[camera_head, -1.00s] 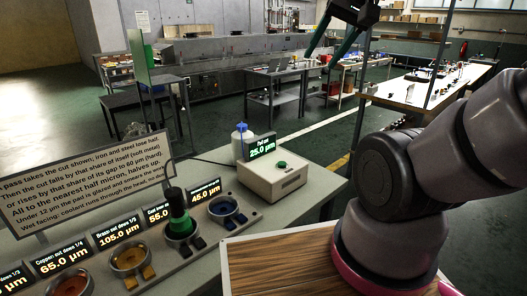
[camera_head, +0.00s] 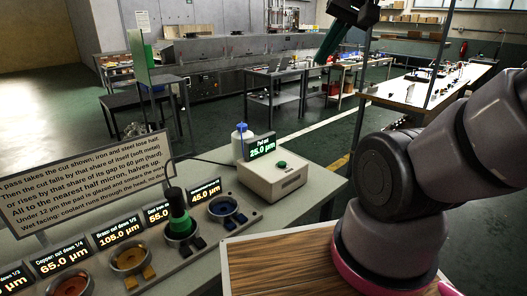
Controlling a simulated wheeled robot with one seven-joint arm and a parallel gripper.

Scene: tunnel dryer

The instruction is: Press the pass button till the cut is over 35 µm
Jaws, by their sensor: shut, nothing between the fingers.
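The pass button (camera_head: 282,165) is a green round cap on top of a cream box (camera_head: 272,183) on the bench. A small display (camera_head: 262,147) on the box reads 25.0 µm in green. A green and black tool head (camera_head: 180,214) with a cable stands in one of the dishes in the row left of the box. My gripper (camera_head: 328,52) is high at the top of the view, above and apart from the button. Its fingers look close together, with nothing seen between them; its upper part is partly cut off by the frame edge.
Dishes with displays (camera_head: 118,237) reading 65.0, 105.0, 55 and 45.0 µm line the bench. A sign (camera_head: 80,185) with pass rules stands behind them. A white bottle with a blue cap (camera_head: 242,140) stands behind the box. A wooden-topped surface (camera_head: 285,265) lies in front.

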